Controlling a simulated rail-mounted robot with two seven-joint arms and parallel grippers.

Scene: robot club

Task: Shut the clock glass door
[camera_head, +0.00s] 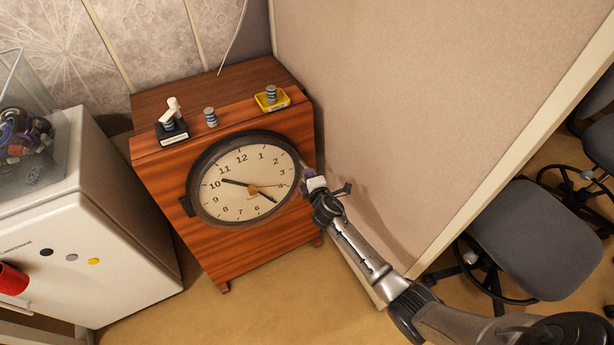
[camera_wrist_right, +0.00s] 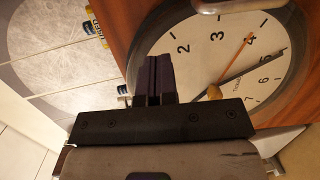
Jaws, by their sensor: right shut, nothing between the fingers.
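The clock (camera_head: 243,185) is a wooden cabinet with a round cream dial, black numerals, two black hands and an orange hand. A dark round door frame (camera_head: 197,166) surrounds the dial, with a small dark block at its left edge. The frame looks close to the cabinet front; I cannot tell whether a gap remains. The glass itself is hard to make out. My right gripper (camera_head: 312,180) is at the dial's right edge, near the 3. In the right wrist view its dark fingers (camera_wrist_right: 157,80) are together and empty, beside the dial (camera_wrist_right: 215,55). Contact is unclear. My left gripper is out of view.
Small battery-like cylinders stand on the cabinet top, one in a yellow tray (camera_head: 272,101) and one by a black holder (camera_head: 172,132). A white fridge (camera_head: 85,230) is at left. A beige partition (camera_head: 420,100) stands close at right, with grey chairs (camera_head: 535,240) beyond.

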